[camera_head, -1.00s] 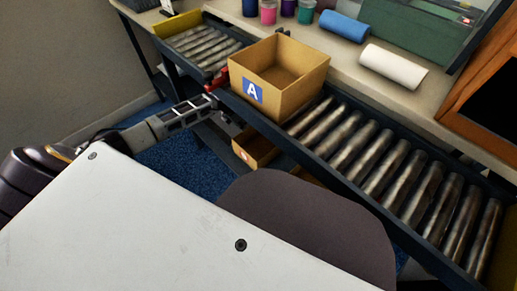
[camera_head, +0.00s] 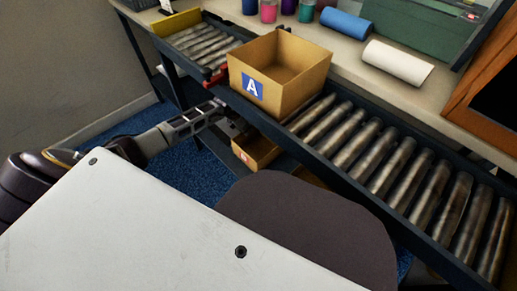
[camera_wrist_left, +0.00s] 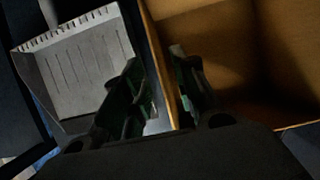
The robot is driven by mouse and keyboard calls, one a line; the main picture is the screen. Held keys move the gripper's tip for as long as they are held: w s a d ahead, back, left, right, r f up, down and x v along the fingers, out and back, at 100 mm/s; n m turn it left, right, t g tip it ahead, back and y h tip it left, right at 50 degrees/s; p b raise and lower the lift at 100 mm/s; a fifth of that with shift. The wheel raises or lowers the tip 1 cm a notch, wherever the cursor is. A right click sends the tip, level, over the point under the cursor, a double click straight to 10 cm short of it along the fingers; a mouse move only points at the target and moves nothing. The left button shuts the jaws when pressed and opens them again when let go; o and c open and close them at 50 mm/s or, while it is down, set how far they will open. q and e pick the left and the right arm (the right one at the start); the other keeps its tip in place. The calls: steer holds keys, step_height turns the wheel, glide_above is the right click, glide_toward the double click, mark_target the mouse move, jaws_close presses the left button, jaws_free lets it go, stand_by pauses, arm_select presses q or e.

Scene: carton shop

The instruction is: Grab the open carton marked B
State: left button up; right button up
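An open cardboard carton (camera_head: 262,150) with a small red-orange label sits on a lower level under the roller conveyor. Its letter is too small to read, and the conveyor edge hides part of it. Another open carton (camera_head: 290,85), with a blue label A, stands on the conveyor rollers. My left gripper (camera_head: 236,127) is at the lower carton's left end. In the left wrist view the open left gripper (camera_wrist_left: 168,100) has one finger on each side of a carton wall (camera_wrist_left: 160,60); I cannot tell whether they touch it. My right gripper is not in view.
The conveyor's dark side rail (camera_head: 345,188) runs just above the lower carton. A grey scoop-like tray (camera_wrist_left: 85,65) lies beside the carton wall in the left wrist view. Blue and white rolls (camera_head: 397,62) lie on the bench behind. The rollers right of carton A are clear.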

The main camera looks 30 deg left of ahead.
arm_select(q)
steer(key=shift+f, duration=0.1)
steer(key=shift+b+x, duration=1.45)
steer(key=shift+x, duration=1.2)
steer(key=shift+c, duration=0.3)
jaws_close()
